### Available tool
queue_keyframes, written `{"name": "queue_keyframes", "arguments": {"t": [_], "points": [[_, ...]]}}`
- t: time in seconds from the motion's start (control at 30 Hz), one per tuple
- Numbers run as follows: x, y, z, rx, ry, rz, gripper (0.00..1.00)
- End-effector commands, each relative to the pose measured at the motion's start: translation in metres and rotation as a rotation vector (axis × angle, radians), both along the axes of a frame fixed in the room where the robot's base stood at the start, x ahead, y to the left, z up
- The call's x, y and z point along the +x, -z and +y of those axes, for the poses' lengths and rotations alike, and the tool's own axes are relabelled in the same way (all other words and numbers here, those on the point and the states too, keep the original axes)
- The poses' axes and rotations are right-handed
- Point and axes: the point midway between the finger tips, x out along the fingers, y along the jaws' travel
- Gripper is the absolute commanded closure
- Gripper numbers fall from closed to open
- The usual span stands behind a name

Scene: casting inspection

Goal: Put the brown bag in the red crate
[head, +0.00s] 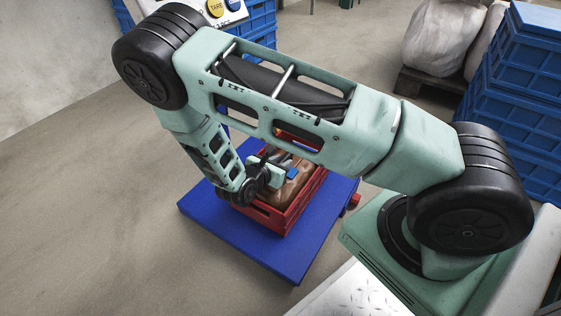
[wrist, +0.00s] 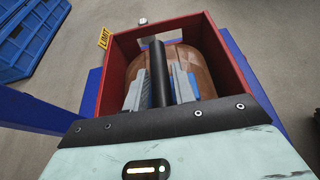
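The red crate (head: 283,220) stands on a blue platform, and its walls (wrist: 236,75) frame the wrist view. The brown bag (head: 291,188) is inside the crate. It also shows in the wrist view (wrist: 194,60), behind and beside the fingers. My gripper (head: 284,167) is over the crate, close above the bag. Its two blue-and-grey fingers (wrist: 160,88) stand apart, and brown shows around them. A dark bar hides the middle of the gap, so contact with the bag is not clear. My arm hides part of the crate in the head view.
The flat blue platform (head: 220,222) has a blue post (wrist: 40,109) beside the crate. A yellow LIMIT tag (wrist: 104,38) is at the crate's far left corner. Stacked blue crates (head: 510,110) stand at right, near a pale sack (head: 440,38). Floor at left is clear.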

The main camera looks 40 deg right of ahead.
Motion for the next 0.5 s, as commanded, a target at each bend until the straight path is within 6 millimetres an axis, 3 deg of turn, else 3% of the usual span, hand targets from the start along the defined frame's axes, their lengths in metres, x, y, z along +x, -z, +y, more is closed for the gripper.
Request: {"name": "queue_keyframes", "arguments": {"t": [0.37,0.5], "points": [[0.0,-0.003,0.0,0.0,0.0,-0.001,0.59],[-0.003,-0.012,0.013,0.001,-0.004,0.0,0.59]]}}
